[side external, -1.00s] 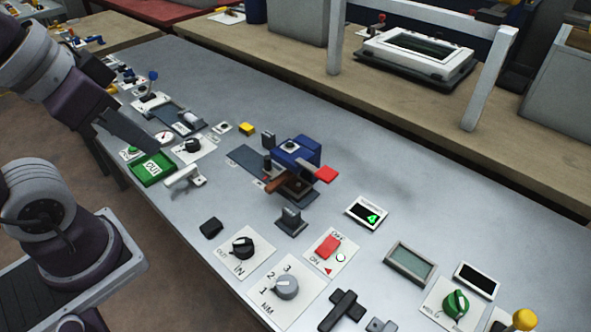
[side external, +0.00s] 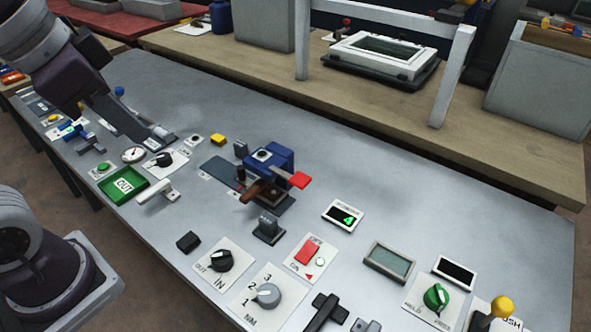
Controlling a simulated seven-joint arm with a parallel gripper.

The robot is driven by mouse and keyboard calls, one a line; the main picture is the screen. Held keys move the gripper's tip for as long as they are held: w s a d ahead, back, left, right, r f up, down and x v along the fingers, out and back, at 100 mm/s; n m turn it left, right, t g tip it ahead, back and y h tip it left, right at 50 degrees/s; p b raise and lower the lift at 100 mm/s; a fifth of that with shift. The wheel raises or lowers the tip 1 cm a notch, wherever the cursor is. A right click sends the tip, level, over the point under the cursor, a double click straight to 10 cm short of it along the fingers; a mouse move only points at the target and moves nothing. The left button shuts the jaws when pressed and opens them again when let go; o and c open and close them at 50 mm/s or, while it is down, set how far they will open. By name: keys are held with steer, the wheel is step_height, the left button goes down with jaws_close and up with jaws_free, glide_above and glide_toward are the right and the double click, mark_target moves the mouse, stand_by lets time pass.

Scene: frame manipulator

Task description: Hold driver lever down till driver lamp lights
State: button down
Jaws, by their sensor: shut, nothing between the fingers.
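A blue device (side external: 270,160) stands mid-table with a red paddle lever (side external: 299,180) sticking out to the right and a brown handle (side external: 255,190) at its front. I cannot tell for certain which one is the driver lever. A small round pale lamp (side external: 320,262) sits beside a red switch (side external: 307,251); it looks unlit, and no label naming the driver lamp is readable. My gripper (side external: 138,136) is at the upper left, dark and shut with nothing in it, over the panel's left part and well left of the blue device. Its fingertips are hard to make out.
Bare grey table lies behind the blue device.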

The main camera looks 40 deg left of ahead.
steer(key=w+d+r+m+g, duration=0.2)
steer(key=w+m, duration=0.3)
steer(key=w, duration=0.4)
steer(key=m+g, duration=0.3)
steer(key=m, duration=0.7)
glide_above(300, 180)
step_height(300, 180, down, 9)
steer(key=shift+f, duration=0.1)
step_height(300, 180, down, 14)
